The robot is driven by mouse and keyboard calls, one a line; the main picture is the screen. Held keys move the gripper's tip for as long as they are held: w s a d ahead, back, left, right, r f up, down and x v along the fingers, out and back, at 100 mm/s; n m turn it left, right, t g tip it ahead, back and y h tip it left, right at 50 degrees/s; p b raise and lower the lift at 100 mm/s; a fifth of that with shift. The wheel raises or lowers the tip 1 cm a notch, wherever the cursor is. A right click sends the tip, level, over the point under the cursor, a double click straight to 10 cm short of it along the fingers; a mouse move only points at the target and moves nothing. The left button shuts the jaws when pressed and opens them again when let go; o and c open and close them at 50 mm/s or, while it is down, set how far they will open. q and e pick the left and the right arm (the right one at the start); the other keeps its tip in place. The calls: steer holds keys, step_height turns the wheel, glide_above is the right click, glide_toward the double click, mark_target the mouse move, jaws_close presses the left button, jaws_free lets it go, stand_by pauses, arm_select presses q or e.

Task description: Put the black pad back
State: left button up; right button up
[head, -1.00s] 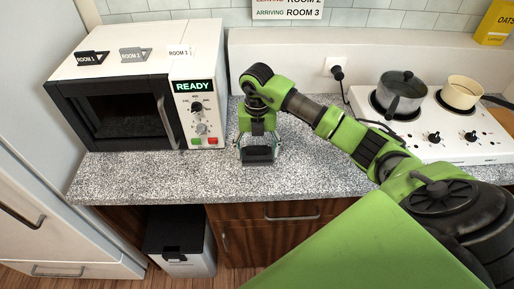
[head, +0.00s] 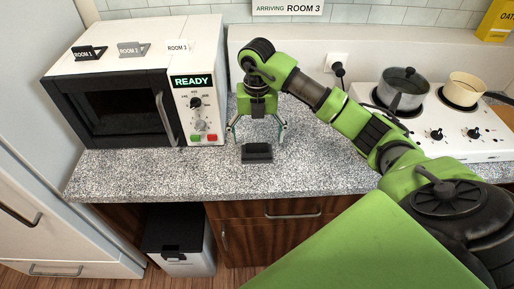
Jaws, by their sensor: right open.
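The black pad (head: 257,153) lies on the speckled grey counter (head: 160,176), near its front part and right of the microwave. My right gripper (head: 257,133) is open and empty, with its fingers spread wide. It points down just above and behind the pad, apart from it. Nothing is held between the fingers. My left gripper is not in view.
A white microwave (head: 195,75) with a READY display stands at the left, close to my right gripper. A white hob (head: 440,148) with a grey pot (head: 404,92) and a cream pot (head: 465,90) is at the right. The counter in front of the microwave is clear.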

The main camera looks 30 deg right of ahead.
mark_target(257, 145)
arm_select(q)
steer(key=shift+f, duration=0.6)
arm_select(e)
step_height(257, 145, up, 7)
steer(key=shift+r, duration=0.2)
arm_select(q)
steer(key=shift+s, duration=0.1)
